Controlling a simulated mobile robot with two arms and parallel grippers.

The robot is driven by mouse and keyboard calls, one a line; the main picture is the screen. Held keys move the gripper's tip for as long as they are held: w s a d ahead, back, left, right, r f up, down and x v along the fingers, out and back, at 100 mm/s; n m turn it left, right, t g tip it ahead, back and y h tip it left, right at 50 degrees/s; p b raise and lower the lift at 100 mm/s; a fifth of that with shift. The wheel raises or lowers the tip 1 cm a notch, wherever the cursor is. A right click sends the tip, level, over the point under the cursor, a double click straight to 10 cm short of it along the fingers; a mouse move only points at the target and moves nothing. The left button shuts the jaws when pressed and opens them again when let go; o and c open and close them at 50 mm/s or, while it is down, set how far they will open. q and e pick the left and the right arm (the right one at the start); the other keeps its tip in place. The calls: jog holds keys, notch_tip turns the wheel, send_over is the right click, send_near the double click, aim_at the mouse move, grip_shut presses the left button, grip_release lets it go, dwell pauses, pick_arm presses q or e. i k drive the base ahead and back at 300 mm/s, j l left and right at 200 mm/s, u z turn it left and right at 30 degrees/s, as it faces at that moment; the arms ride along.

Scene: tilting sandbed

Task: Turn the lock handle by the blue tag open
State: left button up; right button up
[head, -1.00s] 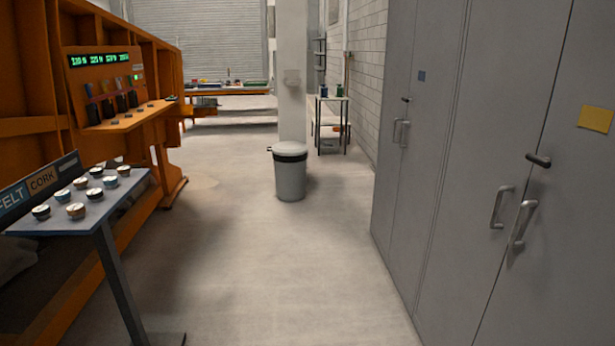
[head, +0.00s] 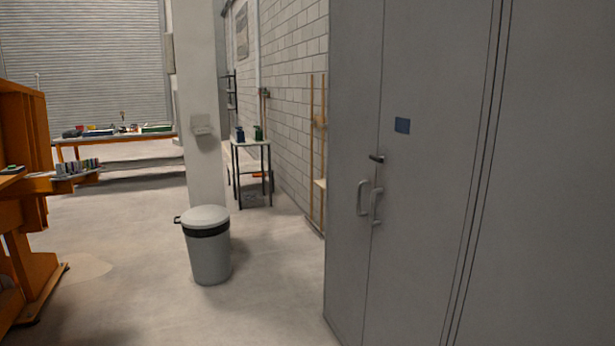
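The lock handle (head: 377,158) is a short dark lever just below and left of the tag, by the door seam. It lies about level, pointing left across the seam. Two pale pull handles, a left one (head: 362,198) and a right one (head: 376,206), sit below it on either side of the seam. Both doors look shut. Neither of my grippers is in view.
A grey bin (head: 208,245) with a white lid stands on the floor left of the cabinet, before a pale column (head: 198,110). A small table (head: 251,143) stands behind. Orange structure (head: 28,200) is at the left. The floor between bin and cabinet is clear.

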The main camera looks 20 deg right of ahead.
aim_at(379, 160)
jog(key=i+z, duration=0.1)
jog(key=i, duration=0.4)
jog(key=i+j+z, duration=0.15)
jog(key=i, duration=0.35)
jog(key=i+j+z, duration=0.1)
jog(key=i, duration=0.4)
jog(key=i+j+z, duration=0.1)
jog(key=i, duration=0.4)
jog(key=j, duration=0.1)
